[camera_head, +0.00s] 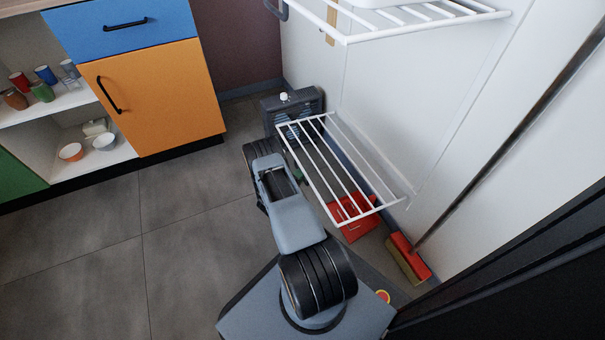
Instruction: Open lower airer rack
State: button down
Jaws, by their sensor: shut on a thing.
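The lower airer rack (352,185) is a white wire frame with several parallel bars. It stands out from the white wall at an angle, its outer bar towards my arm. My arm reaches up from the base to the rack's left side. My gripper (296,172) is at the outer bar, mostly hidden behind my own arm, and is shut on the rack there. The fingers do not show clearly.
An upper white rack (410,22) holds a white item. Cabinets (150,95) are at left. The grey floor is clear at left.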

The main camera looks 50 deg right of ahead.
aim_at(301, 167)
notch_tip(301, 167, up, 4)
jog(key=shift+f+m+y+p, duration=0.3)
jog(key=shift+y+p, duration=0.3)
jog(key=shift+p, duration=0.5)
jog(key=c, duration=1.2)
grip_release()
jog(key=a+p, duration=0.3)
jog(key=a, duration=1)
jog(key=shift+a, duration=0.4)
jog(key=shift+f, duration=0.1)
